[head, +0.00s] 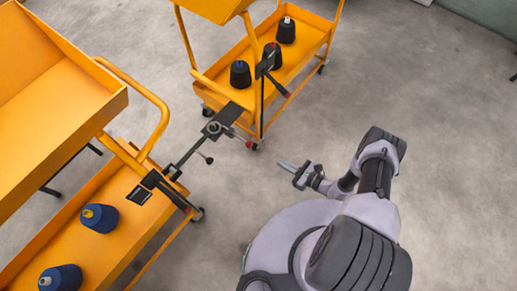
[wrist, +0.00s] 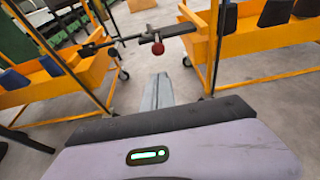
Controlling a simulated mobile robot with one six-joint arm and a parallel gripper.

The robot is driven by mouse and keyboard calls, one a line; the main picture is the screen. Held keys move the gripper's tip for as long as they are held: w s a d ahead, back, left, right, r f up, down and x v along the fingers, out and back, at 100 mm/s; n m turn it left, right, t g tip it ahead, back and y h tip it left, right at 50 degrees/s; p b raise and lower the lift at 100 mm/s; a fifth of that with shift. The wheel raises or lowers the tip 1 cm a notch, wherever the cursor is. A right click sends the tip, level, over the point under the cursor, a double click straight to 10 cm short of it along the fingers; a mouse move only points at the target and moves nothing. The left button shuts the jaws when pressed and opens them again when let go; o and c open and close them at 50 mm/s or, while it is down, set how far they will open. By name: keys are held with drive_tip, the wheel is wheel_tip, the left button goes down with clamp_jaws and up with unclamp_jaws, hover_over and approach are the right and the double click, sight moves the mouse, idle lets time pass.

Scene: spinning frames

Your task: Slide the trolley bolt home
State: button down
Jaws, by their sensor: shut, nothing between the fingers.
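Two orange trolleys stand with a gap between them: the left trolley (head: 112,98) and the right trolley (head: 318,33). A dark bolt rod (head: 188,153) spans the gap, from a black bracket on the left trolley to a black plate (head: 226,115) at the right trolley. A short lever with a dark end (head: 209,160) and a red knob (head: 249,144) hang near the plate. In the wrist view the rod crosses above my fingers, with a red ball (wrist: 157,48) on it. My gripper (head: 282,164) is shut and empty, apart from the rod and knob.
Dark spools (head: 240,75) stand on the right trolley's lower shelf, and blue spools (head: 100,218) on the left one's. Another red-ended lever (head: 287,95) sits on the right trolley's post. Grey floor around my gripper is clear.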

sight(252, 146)
drive_tip(key=b+x, duration=0.1)
drive_tip(key=x, duration=0.3)
drive_tip(key=b+x, duration=0.2)
drive_tip(key=x, duration=0.3)
drive_tip(key=r+b+x, duration=0.1)
drive_tip(key=b+x, duration=0.1)
drive_tip(key=x, duration=0.2)
drive_tip(key=shift+w+a+f, duration=0.1)
drive_tip(key=shift+w+a, duration=0.2)
